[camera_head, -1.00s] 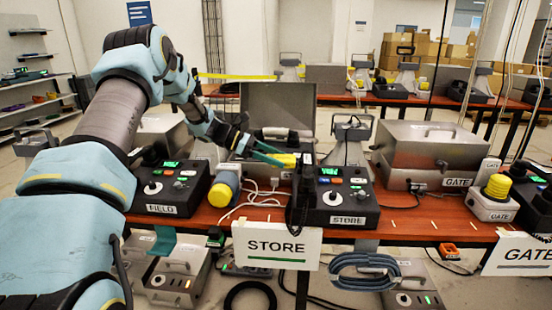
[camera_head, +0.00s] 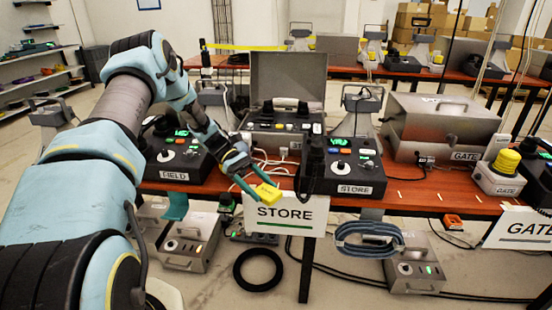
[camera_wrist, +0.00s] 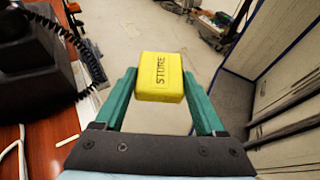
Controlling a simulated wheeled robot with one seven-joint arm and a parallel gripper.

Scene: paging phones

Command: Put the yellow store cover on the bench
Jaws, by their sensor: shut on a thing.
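The yellow store cover (camera_head: 268,192) is a small block with STORE printed on its face, which reads in the wrist view (camera_wrist: 160,75). My gripper (camera_head: 257,188) is shut on it, with a green finger on each side of the cover (camera_wrist: 160,88). The red-brown bench (camera_head: 405,190) is at the left in the wrist view (camera_wrist: 42,150). The cover is held at the bench's front edge, over the top of the STORE sign (camera_head: 290,218) in the head view. Floor shows behind and below it in the wrist view.
The FIELD box (camera_head: 180,160) stands left and the STORE box with handset (camera_head: 345,172) right of my gripper. An open grey case (camera_head: 288,80) stands behind. White cables (camera_head: 268,160) lie between. Some bare bench shows right of the STORE box.

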